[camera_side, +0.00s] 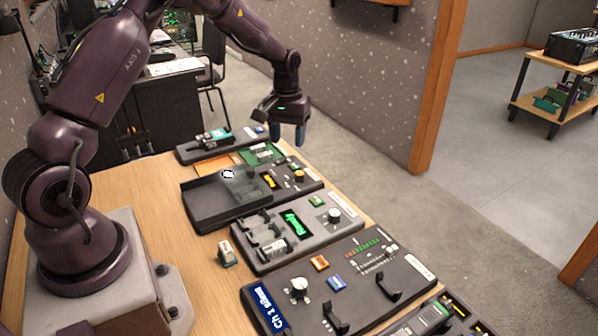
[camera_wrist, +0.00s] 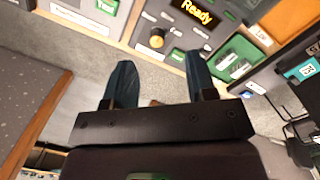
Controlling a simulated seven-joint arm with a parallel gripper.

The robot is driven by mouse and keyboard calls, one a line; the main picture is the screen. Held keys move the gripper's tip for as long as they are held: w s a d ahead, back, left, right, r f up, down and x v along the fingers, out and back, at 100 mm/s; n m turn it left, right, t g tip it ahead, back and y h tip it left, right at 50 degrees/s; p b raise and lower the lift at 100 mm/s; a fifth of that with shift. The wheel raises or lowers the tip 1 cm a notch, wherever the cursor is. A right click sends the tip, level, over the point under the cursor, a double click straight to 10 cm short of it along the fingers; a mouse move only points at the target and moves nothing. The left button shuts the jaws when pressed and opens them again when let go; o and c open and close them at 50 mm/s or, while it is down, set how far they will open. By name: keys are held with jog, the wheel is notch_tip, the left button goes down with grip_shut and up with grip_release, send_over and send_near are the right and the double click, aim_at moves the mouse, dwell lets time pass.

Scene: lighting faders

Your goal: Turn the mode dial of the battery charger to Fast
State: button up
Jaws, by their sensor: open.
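The battery charger (camera_side: 248,262) appears to be the grey unit in the middle of the bench in the side view, with cell bays and a green "Ready" display (camera_side: 294,223). Its mode dial (camera_side: 334,214) is a round dark knob with a light cap near the right end. Its setting is too small to read. My gripper (camera_side: 288,138) is open and empty, raised beyond the charger near the bench's far right edge. In the wrist view the open fingers (camera_wrist: 158,62) point toward a neighbouring unit's yellow knob (camera_wrist: 157,38). Only a corner of what may be the charger shows top left.
A unit with an open tray (camera_side: 205,208) and an orange knob (camera_side: 299,176) lies between charger and gripper. A mixer-like panel (camera_side: 320,290) with black handles is nearer the camera. Air above the units is clear.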

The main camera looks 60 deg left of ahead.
aim_at(299, 173)
jog(key=shift+n+t, duration=0.4)
jog(key=shift+n, duration=0.2)
jog(key=w+f, duration=0.1)
jog(key=f, duration=0.3)
jog(key=w+f, duration=0.1)
jog(key=f, duration=0.3)
jog(key=w+f, duration=0.1)
jog(key=f, duration=0.3)
jog(key=shift+w+a, duration=0.2)
jog(key=shift+a, duration=0.15)
jog(key=c, duration=0.9)
